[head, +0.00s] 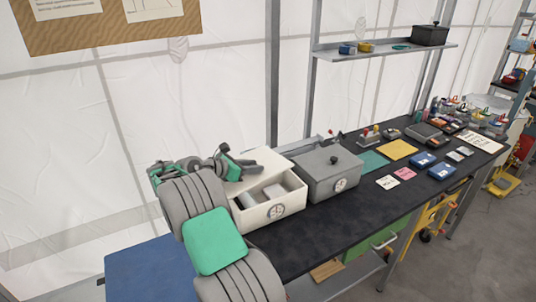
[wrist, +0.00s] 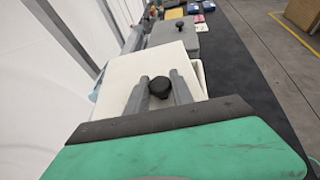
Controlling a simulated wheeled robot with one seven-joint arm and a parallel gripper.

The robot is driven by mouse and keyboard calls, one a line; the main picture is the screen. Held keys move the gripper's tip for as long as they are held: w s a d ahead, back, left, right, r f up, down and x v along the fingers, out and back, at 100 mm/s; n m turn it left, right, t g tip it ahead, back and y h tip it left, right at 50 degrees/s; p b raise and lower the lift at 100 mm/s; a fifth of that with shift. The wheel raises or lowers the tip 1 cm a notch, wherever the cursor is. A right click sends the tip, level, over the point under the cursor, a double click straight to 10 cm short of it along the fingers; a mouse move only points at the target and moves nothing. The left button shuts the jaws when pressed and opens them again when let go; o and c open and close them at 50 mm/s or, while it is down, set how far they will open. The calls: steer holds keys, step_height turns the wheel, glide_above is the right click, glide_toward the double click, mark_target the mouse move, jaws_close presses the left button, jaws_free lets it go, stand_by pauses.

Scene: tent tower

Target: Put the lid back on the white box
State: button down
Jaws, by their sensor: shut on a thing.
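The white box (head: 262,215) stands on the dark bench in the head view, with a round dial on its front. Its front part is uncovered and pale blocks show inside. The white lid (head: 268,157) is over the back part of the box, set back from the front rim. In the wrist view the lid (wrist: 120,75) shows with its black knob (wrist: 159,87). My gripper (wrist: 159,92) has a grey finger on each side of the knob and is shut on it. Whether the lid touches the box rim is hard to tell.
A grey lidded box (head: 327,178) stands close to the right of the white box. A green mat (head: 373,161), a yellow mat (head: 398,149) and blue boxes (head: 441,171) lie farther right. The bench front (head: 320,228) is clear. A white tent wall (head: 190,100) rises behind.

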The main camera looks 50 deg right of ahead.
mark_target(249, 182)
steer(key=s+d+g, duration=0.1)
steer(key=s+d+m, duration=0.1)
steer(key=s+d+m+g+p, duration=0.1)
steer(key=d, duration=0.1)
steer(key=shift+s+d+f+g+y, duration=0.1)
steer(key=shift+s+f+g+y, duration=0.15)
steer(key=shift+s+g+y, duration=0.1)
steer(key=shift+a, duration=0.2)
steer(key=shift+w+f, duration=0.1)
steer(key=shift+f, duration=2.85)
steer(key=shift+f, duration=0.55)
steer(key=c, duration=1)
jaws_free()
steer(key=shift+a, duration=0.1)
steer(key=shift+c, duration=0.2)
steer(key=shift+f, duration=0.1)
steer(key=b+v, duration=0.1)
steer(key=v, duration=0.7)
